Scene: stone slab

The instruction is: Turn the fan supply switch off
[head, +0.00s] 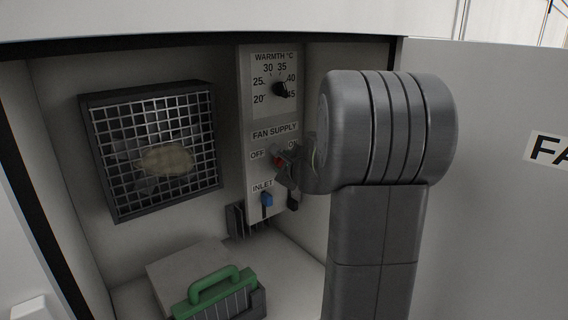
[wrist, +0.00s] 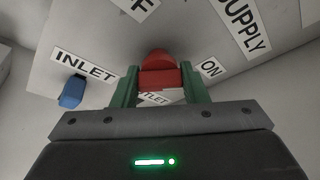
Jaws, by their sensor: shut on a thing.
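The fan supply switch has a red handle (wrist: 160,77) on a pale control panel (head: 257,210), under the FAN SUPPLY label and between the OFF and ON labels. I cannot tell clearly which label the handle points to.
A blue INLET lever (head: 267,199) is just below, and a dark lever (head: 293,202) is beside it. A black warmth dial (head: 280,89) is above. A fan behind a grille (head: 152,145) is at left. A green-handled box (head: 220,291) sits low in the cabinet.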

